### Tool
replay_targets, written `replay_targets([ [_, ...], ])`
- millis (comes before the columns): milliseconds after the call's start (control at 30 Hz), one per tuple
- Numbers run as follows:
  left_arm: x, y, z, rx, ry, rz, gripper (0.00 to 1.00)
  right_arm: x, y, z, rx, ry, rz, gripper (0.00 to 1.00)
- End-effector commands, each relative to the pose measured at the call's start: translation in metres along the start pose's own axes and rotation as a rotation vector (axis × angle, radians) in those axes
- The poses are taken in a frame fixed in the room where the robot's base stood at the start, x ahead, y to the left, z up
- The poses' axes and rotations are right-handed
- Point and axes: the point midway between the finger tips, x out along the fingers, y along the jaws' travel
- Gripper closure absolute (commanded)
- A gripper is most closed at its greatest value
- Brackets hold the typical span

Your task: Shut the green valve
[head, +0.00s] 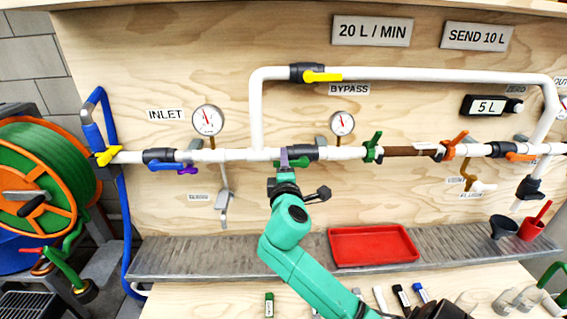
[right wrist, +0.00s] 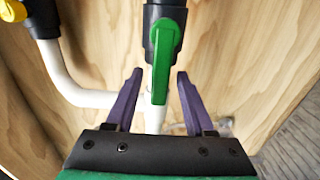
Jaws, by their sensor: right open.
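The green valve has a black body on the white pipe, and its green handle (right wrist: 166,50) lies along the pipe in the right wrist view. In the head view the handle (head: 300,162) shows only in small part behind my gripper. My right gripper (right wrist: 160,74) is open, with one purple finger on each side of the handle's lower end. Gaps show between the fingers and the handle. In the head view my right gripper (head: 284,156) is at the main pipe, left of the green valve's body. My left gripper is not in view.
A blue-handled valve (head: 168,166) is to the left on the same pipe. Another green handle (head: 373,147) and an orange one (head: 455,145) are to the right. The yellow bypass valve (head: 322,76) is above. A red tray (head: 372,246) sits on the grey ledge below.

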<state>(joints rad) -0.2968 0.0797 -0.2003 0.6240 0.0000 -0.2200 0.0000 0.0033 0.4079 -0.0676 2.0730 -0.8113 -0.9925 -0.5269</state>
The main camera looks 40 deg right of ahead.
Motion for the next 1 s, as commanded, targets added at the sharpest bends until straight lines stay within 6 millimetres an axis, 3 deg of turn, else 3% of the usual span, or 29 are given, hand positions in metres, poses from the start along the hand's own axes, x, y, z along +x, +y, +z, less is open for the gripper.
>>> replay_targets([
  [67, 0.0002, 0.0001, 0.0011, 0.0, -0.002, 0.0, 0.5, -0.0003, -0.0003, -0.0001, 0.0, 0.0, 0.0, 0.5],
  [200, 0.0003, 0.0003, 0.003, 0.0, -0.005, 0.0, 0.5, -0.0005, -0.0004, -0.0001, 0.0, 0.0, -0.001, 1.0],
  [1000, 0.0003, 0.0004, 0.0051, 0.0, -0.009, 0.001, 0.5, -0.0008, -0.0013, -0.0003, 0.0, 0.0, -0.003, 1.0],
])
